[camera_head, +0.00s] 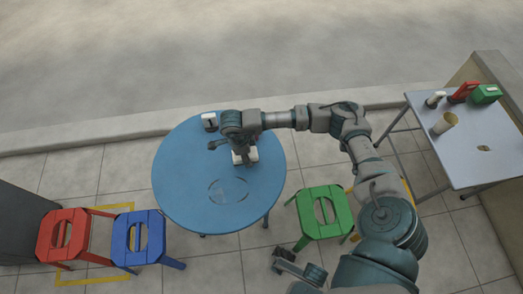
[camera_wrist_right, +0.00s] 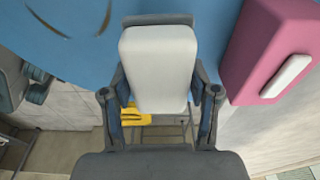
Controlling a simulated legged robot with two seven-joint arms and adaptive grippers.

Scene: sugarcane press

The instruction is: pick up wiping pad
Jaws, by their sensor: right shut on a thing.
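The wiping pad is a white rounded block (camera_wrist_right: 159,68) that fills the space between the fingers in the right wrist view. My right gripper (camera_wrist_right: 160,105) is shut on it, with one finger along each side. In the head view the right gripper (camera_head: 243,155) is over the blue round table (camera_head: 180,185), and white parts of the pad (camera_head: 252,154) show beside it. I cannot tell whether the pad touches the tabletop. A grey part of mine at the bottom of the head view may be my left gripper (camera_head: 285,262); its jaws are unclear.
A pink block (camera_wrist_right: 262,45) is right of the pad. Red (camera_head: 62,235), blue (camera_head: 138,237) and green (camera_head: 320,212) stools surround the table. A side table (camera_head: 485,150) holds several items.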

